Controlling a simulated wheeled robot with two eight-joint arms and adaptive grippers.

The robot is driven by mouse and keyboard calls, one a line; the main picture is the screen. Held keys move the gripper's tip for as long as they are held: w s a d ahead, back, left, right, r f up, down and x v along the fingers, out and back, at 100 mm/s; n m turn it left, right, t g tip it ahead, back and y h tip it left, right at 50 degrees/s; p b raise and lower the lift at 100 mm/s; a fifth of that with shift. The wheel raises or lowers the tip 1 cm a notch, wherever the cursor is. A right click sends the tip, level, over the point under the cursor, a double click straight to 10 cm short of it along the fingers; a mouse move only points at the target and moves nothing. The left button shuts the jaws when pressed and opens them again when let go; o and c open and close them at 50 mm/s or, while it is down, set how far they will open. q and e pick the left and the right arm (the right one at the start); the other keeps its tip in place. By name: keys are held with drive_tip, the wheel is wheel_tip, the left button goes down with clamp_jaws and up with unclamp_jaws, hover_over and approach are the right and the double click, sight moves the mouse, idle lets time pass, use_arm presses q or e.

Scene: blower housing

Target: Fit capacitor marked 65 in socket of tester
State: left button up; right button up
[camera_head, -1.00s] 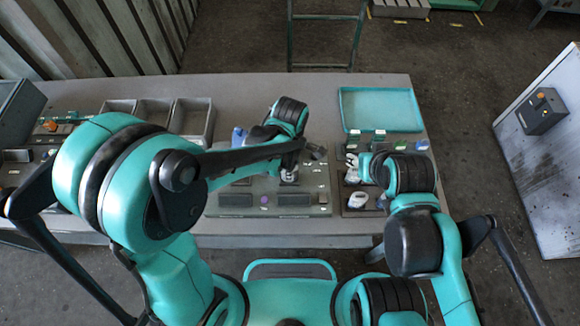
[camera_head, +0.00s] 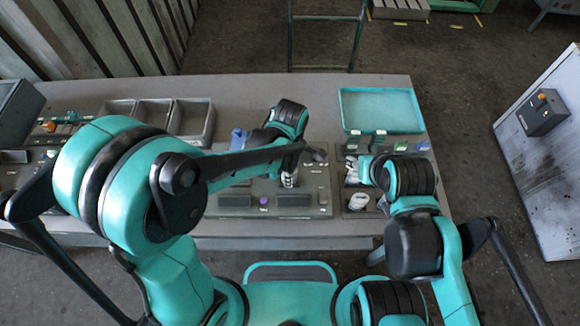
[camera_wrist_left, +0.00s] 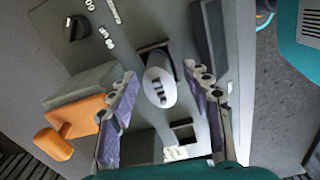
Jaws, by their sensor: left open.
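In the left wrist view a white, rounded capacitor (camera_wrist_left: 159,90) with dark marks stands at a dark rectangular socket (camera_wrist_left: 152,48) in the grey tester panel (camera_wrist_left: 136,30). I cannot read its number or tell how deep it sits. My left gripper (camera_wrist_left: 160,74) is open, its two fingers on either side of the capacitor with gaps visible. In the head view this gripper (camera_head: 290,177) points down over the tester (camera_head: 235,212), hiding the socket. My right gripper (camera_head: 362,169) is over the parts tray at the right; its fingers are too small to judge.
White rounded parts (camera_head: 382,204) lie in the dark tray (camera_head: 345,210) right of the tester. An orange lever piece (camera_wrist_left: 80,115) on a grey block stands beside the left finger. Empty grey bins (camera_head: 193,121) and a teal tray (camera_head: 381,110) stand behind.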

use_arm(q)
wheel_tip(320, 180, up, 12)
idle(0.4)
drive_tip(key=shift+f, duration=0.1)
idle(0.3)
drive_tip(key=s+a+f+m+t+b, duration=0.2)
drive_tip(key=a+f+m+t+b, duration=0.1)
drive_tip(key=a+m, duration=0.5)
drive_tip(key=s+a+f+m+t+b, duration=0.2)
drive_tip(key=s+a+m+t+b, duration=0.1)
drive_tip(key=a+m, duration=0.5)
drive_tip(key=shift+a+f+m+t+b, duration=0.35)
drive_tip(key=shift+a+t+b, duration=0.25)
drive_tip(key=shift+a+b, duration=0.45)
